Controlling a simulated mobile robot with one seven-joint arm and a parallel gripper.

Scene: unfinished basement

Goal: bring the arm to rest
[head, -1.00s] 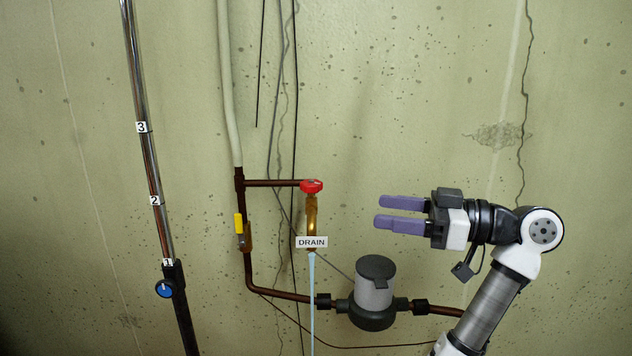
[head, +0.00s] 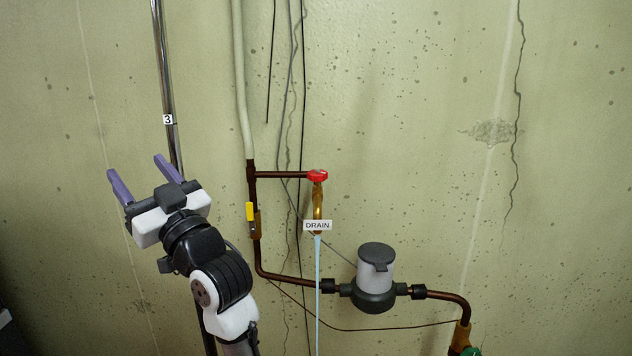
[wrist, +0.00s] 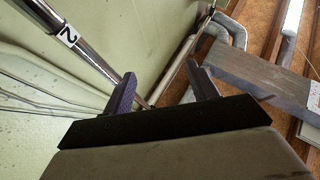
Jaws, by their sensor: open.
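My gripper (head: 141,176) is at the left of the head view, in front of the metal pole (head: 163,70). Its two purple fingers are apart, point up and to the left, and hold nothing. In the wrist view my gripper (wrist: 163,98) is also open and empty, with wall and ceiling beyond it. My arm hides the lower part of the pole in the head view.
Right of my arm, the wall carries a copper pipe with a yellow-handled valve (head: 250,212), a red-handled drain tap (head: 317,176) with a stream below it, and a grey meter (head: 376,278). A green item (head: 470,351) is at the bottom edge.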

